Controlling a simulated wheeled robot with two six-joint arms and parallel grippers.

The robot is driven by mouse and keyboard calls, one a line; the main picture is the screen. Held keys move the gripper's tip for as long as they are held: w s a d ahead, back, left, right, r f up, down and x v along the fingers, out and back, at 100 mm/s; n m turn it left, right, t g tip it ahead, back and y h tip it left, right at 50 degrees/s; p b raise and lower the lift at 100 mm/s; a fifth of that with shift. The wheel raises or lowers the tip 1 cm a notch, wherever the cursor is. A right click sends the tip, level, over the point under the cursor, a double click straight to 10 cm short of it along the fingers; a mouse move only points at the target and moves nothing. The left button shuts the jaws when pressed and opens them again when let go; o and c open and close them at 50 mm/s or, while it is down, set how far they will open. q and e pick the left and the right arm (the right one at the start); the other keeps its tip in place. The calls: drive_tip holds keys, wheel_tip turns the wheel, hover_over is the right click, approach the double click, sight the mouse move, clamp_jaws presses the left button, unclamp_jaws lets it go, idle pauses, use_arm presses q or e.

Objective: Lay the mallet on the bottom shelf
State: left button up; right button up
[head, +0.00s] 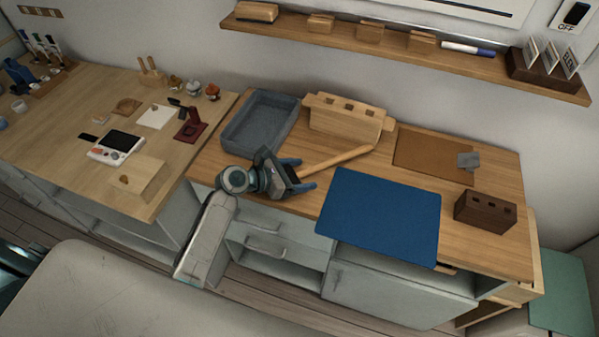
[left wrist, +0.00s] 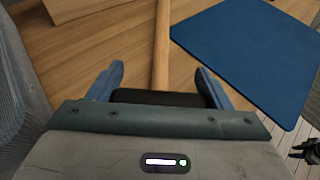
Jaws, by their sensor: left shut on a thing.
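The mallet has a pale wooden handle (head: 342,157) that slants across the wooden worktop towards the back right. In the left wrist view its handle (left wrist: 160,45) runs straight away from my gripper, and its dark head (left wrist: 160,97) sits between the blue fingers. My left gripper (head: 298,174) is shut on the mallet head, over the front part of the worktop. In the head view the gripper mostly hides the mallet head. An open shelf space (head: 288,270) shows low in the grey cabinet, below a drawer.
A grey tray (head: 263,122) and a wooden block with holes (head: 347,117) stand behind the gripper. A blue mat (head: 380,217) lies to the right, over the front edge. A dark holed block (head: 485,212) stands further right. A wall shelf (head: 400,50) runs above.

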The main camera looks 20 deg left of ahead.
use_arm(q)
drive_tip(key=shift+f, duration=0.15)
drive_tip(key=o, duration=1.1)
